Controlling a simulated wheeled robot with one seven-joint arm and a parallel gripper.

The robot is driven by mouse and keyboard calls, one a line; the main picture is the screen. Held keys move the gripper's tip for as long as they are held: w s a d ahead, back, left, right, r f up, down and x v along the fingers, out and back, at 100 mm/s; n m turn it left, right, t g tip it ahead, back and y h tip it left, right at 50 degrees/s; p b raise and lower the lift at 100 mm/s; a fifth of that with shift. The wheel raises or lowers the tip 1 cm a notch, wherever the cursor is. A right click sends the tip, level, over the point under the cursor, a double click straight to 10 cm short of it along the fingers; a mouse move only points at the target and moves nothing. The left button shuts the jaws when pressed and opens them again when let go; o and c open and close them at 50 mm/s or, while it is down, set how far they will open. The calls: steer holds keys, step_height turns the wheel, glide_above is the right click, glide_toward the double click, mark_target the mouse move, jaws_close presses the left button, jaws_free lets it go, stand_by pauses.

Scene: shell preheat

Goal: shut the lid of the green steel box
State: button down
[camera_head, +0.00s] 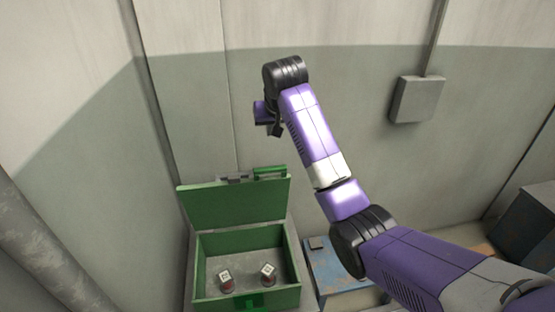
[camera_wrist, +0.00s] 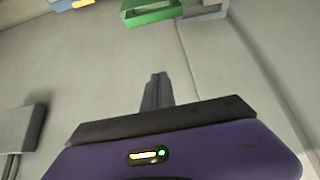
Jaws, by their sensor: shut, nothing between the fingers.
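The green steel box (camera_head: 202,288) stands open in the lower middle of the head view. Its lid (camera_head: 235,204) stands up at the back, leaning slightly, with a green handle (camera_head: 270,171) along its top edge. Two small objects with pale tops, one left (camera_head: 226,281) and one right (camera_head: 268,272), stand inside on the box floor. My gripper (camera_head: 276,130) is shut and empty, above the lid and apart from it. In the wrist view my shut fingers (camera_wrist: 157,84) point toward the wall, and a green part (camera_wrist: 150,14) of the box shows at the top edge.
A blue worn surface (camera_head: 335,275) lies right of the box, partly behind my arm. A grey wall box (camera_head: 417,99) with a conduit hangs at the upper right. A dark case (camera_head: 525,222) stands far right, and a thick pipe (camera_head: 35,240) runs at the left.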

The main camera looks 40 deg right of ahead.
mark_target(274, 167)
steer(key=shift+g, duration=0.5)
steer(key=shift+s+d+f+p, duration=0.1)
steer(key=shift+f+p, duration=1)
steer(key=shift+f, duration=1.5)
steer(key=shift+s+d+f+p, duration=0.1)
steer(key=shift+f+p, duration=1)
steer(key=shift+f, duration=1.45)
steer(key=shift+a, duration=0.1)
steer(key=shift+f, duration=0.15)
